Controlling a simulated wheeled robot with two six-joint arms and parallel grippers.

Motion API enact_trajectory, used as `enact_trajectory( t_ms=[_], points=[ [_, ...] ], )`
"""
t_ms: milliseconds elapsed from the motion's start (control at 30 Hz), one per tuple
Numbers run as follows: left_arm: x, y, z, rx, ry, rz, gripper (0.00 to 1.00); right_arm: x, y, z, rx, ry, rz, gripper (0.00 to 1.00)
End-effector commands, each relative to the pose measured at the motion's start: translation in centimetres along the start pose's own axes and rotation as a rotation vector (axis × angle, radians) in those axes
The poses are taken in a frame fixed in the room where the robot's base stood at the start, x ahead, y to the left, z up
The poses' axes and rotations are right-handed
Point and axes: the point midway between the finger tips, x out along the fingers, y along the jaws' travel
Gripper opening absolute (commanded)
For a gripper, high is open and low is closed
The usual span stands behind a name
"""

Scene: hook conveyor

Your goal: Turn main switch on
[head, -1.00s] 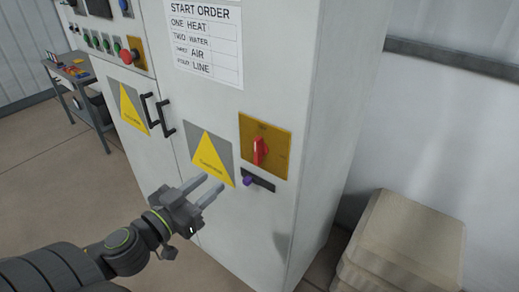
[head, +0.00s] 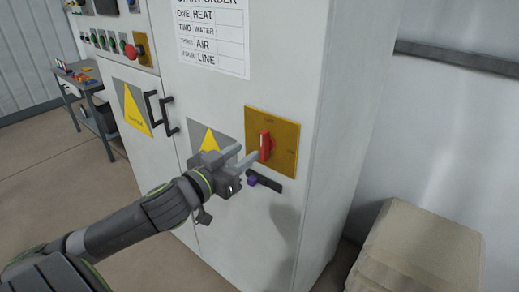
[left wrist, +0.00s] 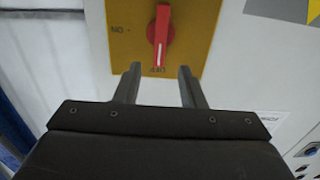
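The main switch is a red rotary handle (head: 265,145) on a yellow plate (head: 287,135) on the cabinet's front. In the left wrist view the red handle (left wrist: 160,28) points at the OFF label, and the ON label (left wrist: 119,30) is to its left. My left gripper (head: 248,154) is open and empty, just left of the handle in the head view. In the left wrist view its two fingers (left wrist: 160,70) are spread, with their tips short of the handle's end and on either side of its line. My right gripper is not in view.
A dark bar with a purple part (head: 253,181) sits just below the yellow plate. Black door handles (head: 160,113) stick out to the left. A red button (head: 131,51) is at upper left. A beige box stack (head: 420,245) stands right of the cabinet.

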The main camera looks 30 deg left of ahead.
Motion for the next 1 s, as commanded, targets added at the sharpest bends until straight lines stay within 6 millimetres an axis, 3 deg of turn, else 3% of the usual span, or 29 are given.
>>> enact_trajectory(
  t_ms=[300, 500, 867, 1000],
  points=[
    [4.5, 0.1, -0.2, -0.007, 0.002, 0.002, 0.36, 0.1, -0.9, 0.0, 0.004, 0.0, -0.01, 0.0],
    [6.3, 0.1, -0.1, -0.003, 0.001, 0.002, 0.36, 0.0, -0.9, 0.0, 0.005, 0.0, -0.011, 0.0],
    [6.7, 0.1, -0.1, 0.0, 0.0, 0.003, 0.36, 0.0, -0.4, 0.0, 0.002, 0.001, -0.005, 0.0],
    [6.7, 0.1, 0.0, 0.0, 0.0, 0.003, 0.21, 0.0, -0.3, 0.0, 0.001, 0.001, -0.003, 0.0]
  ],
)
